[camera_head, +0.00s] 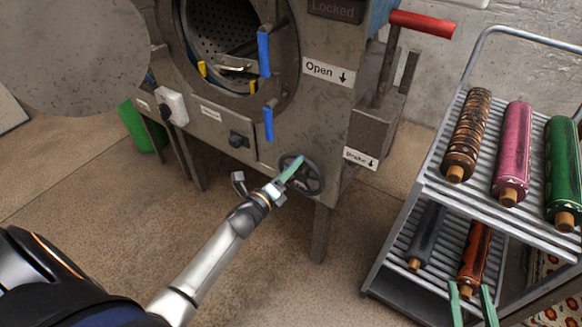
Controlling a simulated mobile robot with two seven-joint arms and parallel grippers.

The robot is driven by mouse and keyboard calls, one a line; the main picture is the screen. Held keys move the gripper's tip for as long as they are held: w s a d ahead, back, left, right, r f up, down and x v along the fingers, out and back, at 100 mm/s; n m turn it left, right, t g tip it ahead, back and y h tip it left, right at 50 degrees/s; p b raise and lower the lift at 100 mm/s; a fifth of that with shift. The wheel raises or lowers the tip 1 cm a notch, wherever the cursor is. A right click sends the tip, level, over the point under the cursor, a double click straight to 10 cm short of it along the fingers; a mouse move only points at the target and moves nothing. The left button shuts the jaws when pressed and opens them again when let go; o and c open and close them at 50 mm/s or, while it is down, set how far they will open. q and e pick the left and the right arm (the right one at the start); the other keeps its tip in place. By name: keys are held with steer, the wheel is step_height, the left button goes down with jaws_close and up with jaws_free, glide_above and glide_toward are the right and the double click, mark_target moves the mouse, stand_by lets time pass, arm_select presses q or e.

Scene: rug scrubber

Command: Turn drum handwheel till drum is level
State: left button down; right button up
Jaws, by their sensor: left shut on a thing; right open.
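The drum handwheel (312,181) is a small dark spoked wheel low on the front of the grey machine (325,107). My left gripper (292,168) has its green fingers shut on the handwheel's left side, covering part of the rim. The drum (215,35) is a perforated metal cylinder inside the round opening above, and its top is cut off by the frame. A metal latch and blue and yellow parts show at the opening. Whether the drum is level cannot be told. My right gripper (473,303) is open and empty at the bottom right, in front of the rack.
A metal rack (424,187) on the right holds rolled rugs on two shelves. A red-handled lever (422,23) sticks out at the machine's right, above a "Brake" label (360,159). The round door (75,50) stands open at left. Floor before the machine is clear.

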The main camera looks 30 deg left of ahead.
arm_select(q)
steer(key=shift+d, duration=0.1)
steer(key=c, duration=0.7)
jaws_free()
arm_select(e)
steer(key=shift+f, duration=0.15)
arm_select(q)
steer(key=shift+s, duration=0.5)
steer(key=shift+s+a+p, duration=0.2)
steer(key=shift+s+p, duration=0.05)
steer(key=shift+s, duration=1.65)
steer(key=shift+s+a+p, duration=0.15)
steer(key=shift+s+p, duration=0.1)
steer(key=shift+s, duration=1.7)
steer(key=shift+s+a+p, duration=0.2)
steer(key=shift+s+p, duration=0.05)
steer(key=shift+s, duration=1.65)
arm_select(e)
steer(key=s+f+m+g+h, duration=0.1)
steer(key=s+f+g, duration=0.2)
steer(key=f, duration=0.5)
steer(key=shift+g, duration=0.4)
